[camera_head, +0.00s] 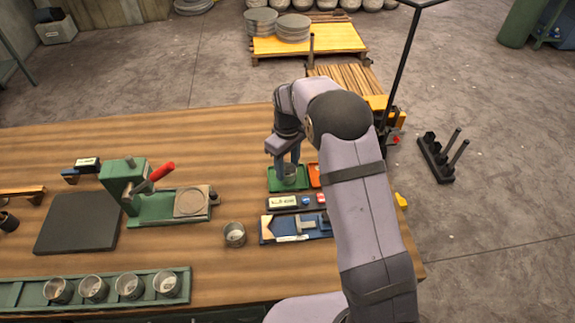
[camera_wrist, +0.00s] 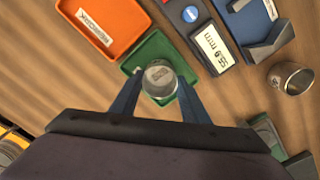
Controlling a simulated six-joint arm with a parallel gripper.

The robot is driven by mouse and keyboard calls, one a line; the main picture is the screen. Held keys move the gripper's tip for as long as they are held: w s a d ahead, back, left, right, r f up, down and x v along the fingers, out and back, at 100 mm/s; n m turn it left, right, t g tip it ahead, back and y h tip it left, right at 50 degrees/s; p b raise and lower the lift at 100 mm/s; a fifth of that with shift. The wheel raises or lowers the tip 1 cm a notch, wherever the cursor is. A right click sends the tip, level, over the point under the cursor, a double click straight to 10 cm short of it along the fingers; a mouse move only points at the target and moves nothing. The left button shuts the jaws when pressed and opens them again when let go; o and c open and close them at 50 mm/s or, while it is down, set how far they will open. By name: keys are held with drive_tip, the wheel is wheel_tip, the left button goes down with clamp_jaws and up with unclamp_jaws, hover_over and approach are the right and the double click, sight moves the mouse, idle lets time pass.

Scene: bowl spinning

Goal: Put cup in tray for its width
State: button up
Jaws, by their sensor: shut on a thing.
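My gripper (camera_head: 284,168) is at the green tray (camera_head: 273,184), its fingers pointing down. In the wrist view my gripper (camera_wrist: 160,84) is shut on a small metal cup (camera_wrist: 160,77), one blue finger on each side. The cup (camera_head: 290,175) is upright over or in the green tray (camera_wrist: 151,46); whether its base touches the tray floor I cannot tell. An orange tray (camera_wrist: 105,25), labelled REWORK, lies beside the green one and shows partly behind my arm in the head view (camera_head: 314,173).
A gauge display (camera_wrist: 211,46), seeming to read 55.9 mm, and a blue caliper stand (camera_head: 268,232) lie near the trays. Another cup (camera_head: 234,235) stands alone. A green rack (camera_head: 205,287) holds several cups. A green press (camera_head: 128,185) stands left.

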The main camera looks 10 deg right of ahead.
drive_tip(key=o, duration=1.2)
drive_tip(key=shift+r, duration=0.1)
drive_tip(key=shift+r+p, duration=3.05)
drive_tip(key=shift+r, duration=0.9)
drive_tip(key=shift+s, duration=0.1)
